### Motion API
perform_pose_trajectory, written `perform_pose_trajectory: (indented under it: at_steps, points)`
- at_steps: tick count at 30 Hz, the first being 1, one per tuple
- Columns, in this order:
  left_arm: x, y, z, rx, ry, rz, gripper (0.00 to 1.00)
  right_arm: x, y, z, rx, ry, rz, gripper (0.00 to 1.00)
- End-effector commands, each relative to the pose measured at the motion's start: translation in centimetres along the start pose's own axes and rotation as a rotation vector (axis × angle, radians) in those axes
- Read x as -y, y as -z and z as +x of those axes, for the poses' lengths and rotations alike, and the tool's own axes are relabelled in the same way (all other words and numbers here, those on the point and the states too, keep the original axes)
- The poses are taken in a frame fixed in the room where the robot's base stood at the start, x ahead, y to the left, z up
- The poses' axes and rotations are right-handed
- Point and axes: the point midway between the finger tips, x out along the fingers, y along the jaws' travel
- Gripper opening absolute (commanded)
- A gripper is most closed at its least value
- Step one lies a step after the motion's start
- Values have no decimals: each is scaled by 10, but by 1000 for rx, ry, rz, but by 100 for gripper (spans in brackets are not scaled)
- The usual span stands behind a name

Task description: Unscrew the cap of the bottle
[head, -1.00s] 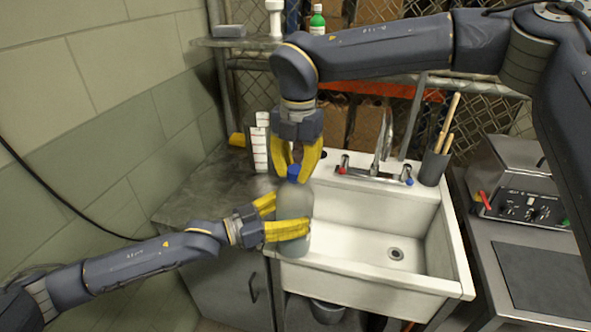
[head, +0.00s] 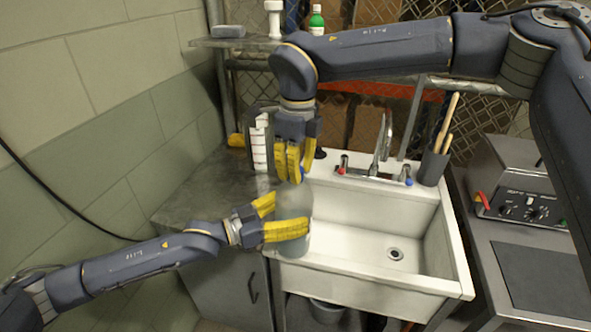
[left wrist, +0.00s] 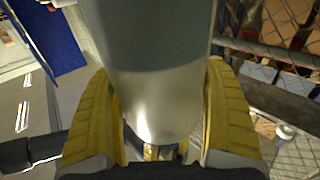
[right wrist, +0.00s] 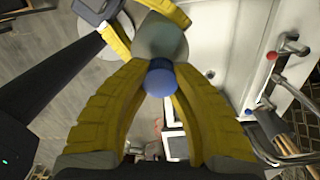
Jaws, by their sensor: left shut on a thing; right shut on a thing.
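A translucent grey bottle (head: 294,205) stands upright at the left edge of the sink. It fills the upper middle of the left wrist view (left wrist: 158,60). My left gripper (head: 288,215) is shut around its body, with a yellow finger on each side. The blue cap (right wrist: 160,78) sits on top of the bottle in the right wrist view. My right gripper (head: 292,177) comes from above and is shut on the cap. In the head view, its fingers hide the cap.
The white sink basin (head: 355,228) is open to the right of the bottle, with a faucet (head: 381,140) behind it. A grey counter (head: 195,196) lies to the left. A white stacked object (head: 259,148) stands behind my right gripper.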

Motion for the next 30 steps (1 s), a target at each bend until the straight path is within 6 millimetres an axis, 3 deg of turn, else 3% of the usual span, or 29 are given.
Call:
perform_pose_trajectory:
  at_steps: [30]
  points:
    - [0,2,0,-4,0,1,0,1,-1,-1,-2,-1,-1547,0]
